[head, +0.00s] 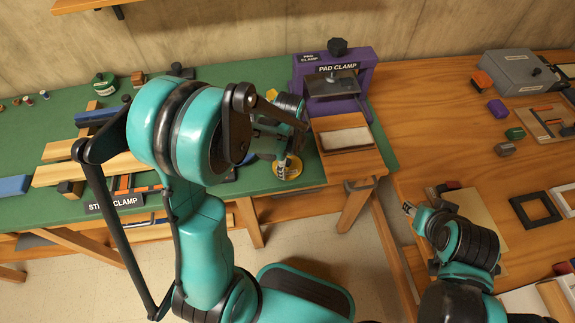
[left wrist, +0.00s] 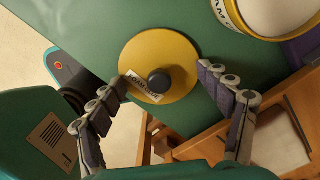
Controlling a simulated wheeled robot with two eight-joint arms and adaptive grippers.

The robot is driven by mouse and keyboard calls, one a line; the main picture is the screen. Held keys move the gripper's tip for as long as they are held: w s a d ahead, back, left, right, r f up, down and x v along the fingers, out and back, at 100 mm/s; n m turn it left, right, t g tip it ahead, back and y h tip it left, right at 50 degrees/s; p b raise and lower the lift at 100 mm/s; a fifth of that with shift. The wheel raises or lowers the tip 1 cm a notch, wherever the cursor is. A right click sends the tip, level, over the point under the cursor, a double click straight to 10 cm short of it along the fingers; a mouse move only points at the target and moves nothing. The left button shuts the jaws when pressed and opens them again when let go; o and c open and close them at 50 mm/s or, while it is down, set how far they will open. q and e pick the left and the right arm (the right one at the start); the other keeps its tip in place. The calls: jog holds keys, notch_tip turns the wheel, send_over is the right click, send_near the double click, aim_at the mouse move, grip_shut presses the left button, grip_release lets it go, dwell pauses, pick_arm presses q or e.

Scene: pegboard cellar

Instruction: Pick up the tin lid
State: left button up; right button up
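The tin lid is a yellow disc with a black knob and a small label. It lies on the green bench top in the left wrist view (left wrist: 180,55) and shows partly under my gripper in the head view (head: 289,171). My left gripper (left wrist: 163,80) is open above the lid, one finger on each side of the knob. The left fingertip overlaps the lid's rim in the picture; I cannot tell if it touches. In the head view my left gripper (head: 284,160) points down at the lid. My right gripper (head: 411,210) is over the wooden bench, its fingers unclear.
A pale round tin with a yellow rim (left wrist: 278,14) stands close to the lid. A purple pad clamp (head: 361,80) and a wooden tray with a pale pad (head: 346,139) are to the right. Wood strips lie at left. A gap separates the two benches.

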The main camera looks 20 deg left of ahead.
pick_arm(q)
jog(key=shift+s, duration=0.1)
jog(key=c, duration=0.6)
jog(key=shift+o, duration=0.2)
